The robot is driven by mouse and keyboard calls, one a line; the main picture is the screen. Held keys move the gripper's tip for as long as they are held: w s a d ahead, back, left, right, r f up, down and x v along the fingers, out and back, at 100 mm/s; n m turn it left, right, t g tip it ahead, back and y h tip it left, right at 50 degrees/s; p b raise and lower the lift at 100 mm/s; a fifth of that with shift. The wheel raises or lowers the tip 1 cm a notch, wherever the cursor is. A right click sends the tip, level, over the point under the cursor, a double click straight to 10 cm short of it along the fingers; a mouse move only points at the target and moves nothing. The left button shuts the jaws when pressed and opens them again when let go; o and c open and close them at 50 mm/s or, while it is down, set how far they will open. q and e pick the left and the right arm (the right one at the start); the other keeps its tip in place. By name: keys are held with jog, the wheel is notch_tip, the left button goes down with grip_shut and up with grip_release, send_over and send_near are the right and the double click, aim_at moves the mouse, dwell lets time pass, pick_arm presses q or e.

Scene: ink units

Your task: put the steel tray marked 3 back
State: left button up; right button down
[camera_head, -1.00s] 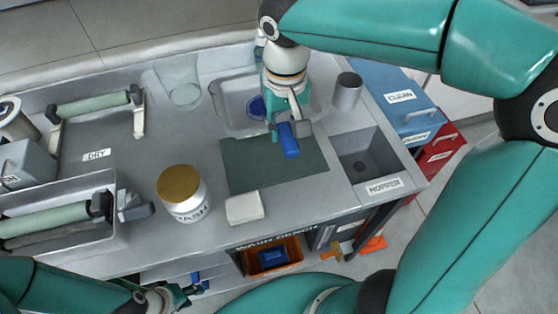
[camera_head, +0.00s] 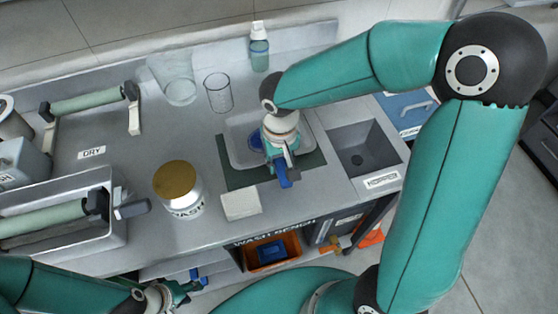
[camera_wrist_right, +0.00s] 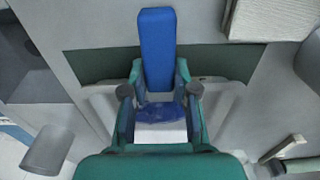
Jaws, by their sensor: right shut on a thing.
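The steel tray (camera_head: 238,151) is a pale shallow tray over the dark mat on the bench, with a round blue patch (camera_head: 256,140) inside; I can read no number on it. My right gripper (camera_head: 283,165) is at its front edge, shut on a blue handle (camera_head: 285,178) that moves with the tray. In the right wrist view the blue handle (camera_wrist_right: 157,50) sticks out between the fingers (camera_wrist_right: 158,92), across the mat. The tray's rim (camera_wrist_right: 97,98) shows on both sides. My left gripper (camera_head: 182,290) is low at the bench front; its jaw opening is unclear.
The hopper (camera_head: 365,150) is right. Clear beakers (camera_head: 218,95) and a bottle (camera_head: 259,48) stand behind. A roller tray (camera_head: 105,250) fills the left. An orange bin (camera_head: 288,243) is below.

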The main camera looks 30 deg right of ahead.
jog(key=c, duration=0.9)
grip_release()
jog(key=shift+r, duration=0.1)
jog(key=r, duration=1.2)
jog(key=shift+s, duration=0.2)
